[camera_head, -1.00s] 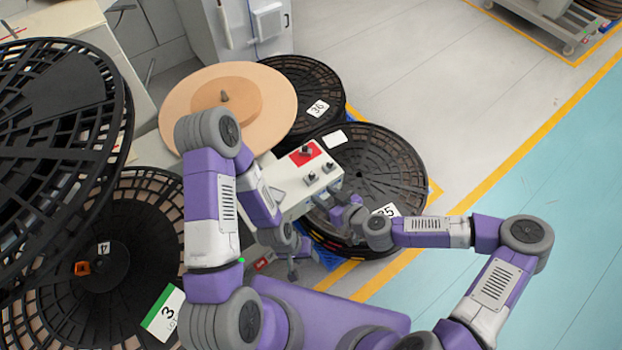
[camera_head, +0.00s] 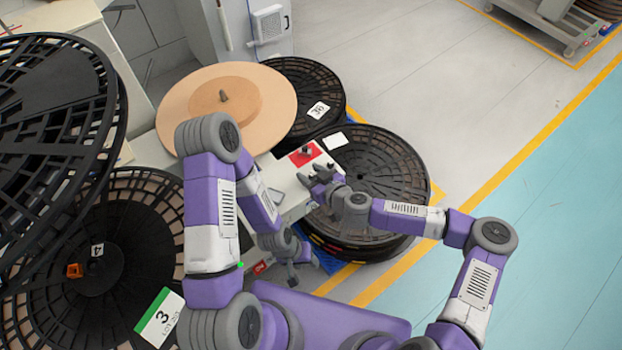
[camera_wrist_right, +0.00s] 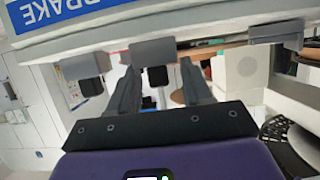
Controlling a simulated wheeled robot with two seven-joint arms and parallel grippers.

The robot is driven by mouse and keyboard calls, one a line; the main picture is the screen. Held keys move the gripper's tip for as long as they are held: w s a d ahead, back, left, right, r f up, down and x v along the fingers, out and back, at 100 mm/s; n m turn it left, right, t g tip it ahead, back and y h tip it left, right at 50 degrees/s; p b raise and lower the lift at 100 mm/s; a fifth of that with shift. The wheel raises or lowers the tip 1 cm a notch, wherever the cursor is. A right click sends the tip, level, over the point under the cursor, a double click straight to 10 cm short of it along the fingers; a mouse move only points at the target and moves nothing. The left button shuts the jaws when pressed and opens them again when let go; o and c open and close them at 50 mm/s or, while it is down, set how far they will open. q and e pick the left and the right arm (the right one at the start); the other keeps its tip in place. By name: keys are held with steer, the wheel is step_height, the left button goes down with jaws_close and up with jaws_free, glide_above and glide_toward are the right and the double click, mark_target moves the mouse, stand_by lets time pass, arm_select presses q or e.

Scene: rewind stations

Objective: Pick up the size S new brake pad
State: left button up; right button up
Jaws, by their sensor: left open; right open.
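My right gripper (camera_head: 322,178) is open and empty at the right end of the white control box (camera_head: 290,185), close to its top. In the right wrist view its two fingers (camera_wrist_right: 158,78) point at the edge of a panel with a blue BRAKE label (camera_wrist_right: 70,15), seen upside down. Grey blocks with dark parts sit along that edge; the middle block (camera_wrist_right: 153,50) is between and beyond the fingertips. No S mark is readable, so I cannot tell which part is the size S new brake pad. My left gripper (camera_head: 291,270) is open and empty, low beside the box.
A tan disc (camera_head: 180,110) lies behind the box. Black reels stand at the back (camera_head: 300,85), right (camera_head: 395,180) and left (camera_head: 55,290), with a large one (camera_head: 60,90) at upper left. A red panel (camera_head: 304,153) with a knob is on the box.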

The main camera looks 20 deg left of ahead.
steer(key=c, duration=0.7)
